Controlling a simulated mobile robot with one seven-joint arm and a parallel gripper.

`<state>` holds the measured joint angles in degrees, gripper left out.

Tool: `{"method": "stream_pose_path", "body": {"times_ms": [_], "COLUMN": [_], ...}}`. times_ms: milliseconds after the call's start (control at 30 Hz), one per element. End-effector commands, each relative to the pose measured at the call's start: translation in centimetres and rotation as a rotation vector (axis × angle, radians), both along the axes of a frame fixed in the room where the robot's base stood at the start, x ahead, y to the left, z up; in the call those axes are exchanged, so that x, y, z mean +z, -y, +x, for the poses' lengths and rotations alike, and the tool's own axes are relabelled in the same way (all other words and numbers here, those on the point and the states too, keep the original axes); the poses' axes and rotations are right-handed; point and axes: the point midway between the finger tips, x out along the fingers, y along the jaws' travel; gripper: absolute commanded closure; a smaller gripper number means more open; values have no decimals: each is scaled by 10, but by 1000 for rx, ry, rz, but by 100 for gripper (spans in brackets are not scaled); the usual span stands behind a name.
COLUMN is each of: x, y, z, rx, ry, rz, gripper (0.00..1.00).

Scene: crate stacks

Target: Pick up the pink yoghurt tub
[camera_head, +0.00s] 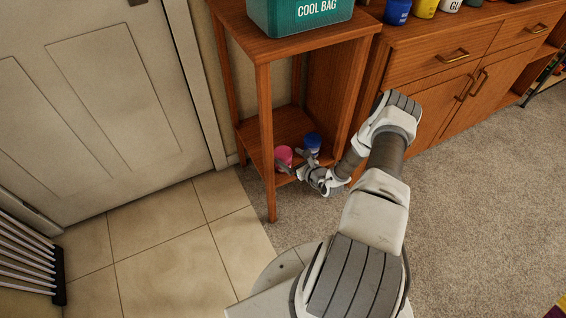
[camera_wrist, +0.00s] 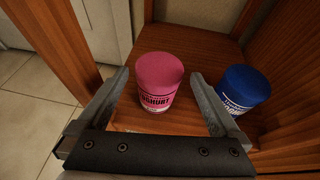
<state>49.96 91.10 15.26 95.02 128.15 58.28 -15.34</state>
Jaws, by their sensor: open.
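The pink yoghurt tub (camera_wrist: 158,83) stands upright on the lower shelf of a wooden stand, and it also shows in the head view (camera_head: 283,157). My gripper (camera_wrist: 162,92) is open, with one finger on each side of the pink tub in the wrist view. The fingers appear apart from the tub, and it is not held. In the head view my gripper (camera_head: 294,162) reaches in at the shelf's front and partly covers the tub. A blue tub (camera_wrist: 240,90) stands to the right, just outside the right finger; it also shows in the head view (camera_head: 312,142).
The wooden shelf (camera_wrist: 200,45) has bare room behind the tubs. A stand leg (camera_wrist: 58,45) rises at the left. A teal cool bag (camera_head: 300,14) sits on the stand's top above. A wooden cabinet (camera_head: 440,70) stands at the right. Tiled floor lies left, carpet right.

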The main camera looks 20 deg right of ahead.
Motion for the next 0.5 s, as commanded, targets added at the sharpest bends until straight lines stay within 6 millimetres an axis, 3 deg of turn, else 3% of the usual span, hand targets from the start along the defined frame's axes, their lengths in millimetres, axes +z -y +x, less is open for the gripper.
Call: {"method": "stream_pose_path", "body": {"times_ms": [100, 367, 500], "x": [-10, -16, -25], "y": [-4, -7, -10], "z": [17, 34, 53], "rx": [1, 2, 2], "ry": [1, 1, 2], "rz": [1, 1, -1], "gripper": [0, 0, 0]}}
